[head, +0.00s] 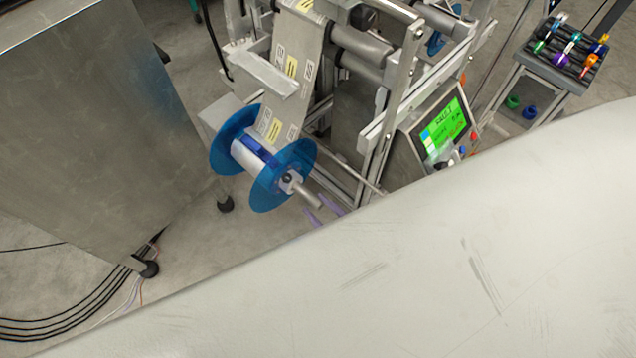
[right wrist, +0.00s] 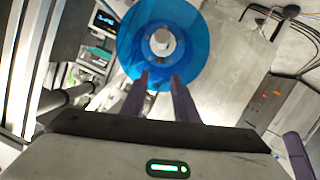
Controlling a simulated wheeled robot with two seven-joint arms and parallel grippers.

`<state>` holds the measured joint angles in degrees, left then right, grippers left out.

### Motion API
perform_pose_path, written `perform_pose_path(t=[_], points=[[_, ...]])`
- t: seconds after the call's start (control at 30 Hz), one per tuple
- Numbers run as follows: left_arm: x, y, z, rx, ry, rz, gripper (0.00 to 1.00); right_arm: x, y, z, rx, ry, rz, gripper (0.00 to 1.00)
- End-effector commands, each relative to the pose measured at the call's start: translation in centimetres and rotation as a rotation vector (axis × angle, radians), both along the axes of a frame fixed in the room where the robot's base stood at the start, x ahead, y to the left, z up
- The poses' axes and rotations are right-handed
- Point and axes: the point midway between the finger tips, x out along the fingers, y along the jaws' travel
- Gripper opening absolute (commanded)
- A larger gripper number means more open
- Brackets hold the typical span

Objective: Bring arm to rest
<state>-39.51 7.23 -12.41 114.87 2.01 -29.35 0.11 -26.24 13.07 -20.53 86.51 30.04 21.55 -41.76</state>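My right gripper (head: 321,210) shows only as purple fingertips past the edge of my large pale arm link, just below and to the right of the blue film reel (head: 290,160). In the right wrist view its two fingers (right wrist: 160,80) stand apart with nothing between them. They point toward the blue reel (right wrist: 190,45), which sits on a spindle with its end showing between and beyond the fingertips. I cannot tell the exact gap.
A label web (head: 292,70) runs from the reel up into the machine's rollers (head: 360,45). A green-screen panel (head: 445,127) stands at the right, with a rack of coloured spools (head: 568,50) behind. A metal cabinet (head: 90,110) stands left; cables (head: 80,315) lie on the floor.

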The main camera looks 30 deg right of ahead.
Motion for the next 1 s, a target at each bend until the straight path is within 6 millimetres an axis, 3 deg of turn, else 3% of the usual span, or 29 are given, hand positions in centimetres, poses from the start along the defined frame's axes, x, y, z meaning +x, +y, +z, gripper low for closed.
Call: perform_pose_path(t=[0.33,0.47,0.73,0.87,1.0], points=[[0.0,0.0,0.0,-0.001,0.0,0.001,0.39,0.1,0.1,0.0,0.001,0.002,0.001,0.28],[0.0,0.0,0.0,-0.001,-0.001,0.001,0.39,0.3,1.0,0.4,0.019,0.038,0.028,0.28],[0.2,0.0,0.1,-0.001,-0.004,0.0,0.39,-0.3,4.1,2.3,0.074,0.338,0.132,0.28],[0.2,0.0,0.1,-0.001,-0.004,0.0,0.39,-2.0,3.4,3.4,0.062,0.524,0.113,0.28],[0.2,0.0,0.1,-0.001,-0.004,0.0,0.39,-4.3,1.2,4.7,0.039,0.695,0.039,0.28]])
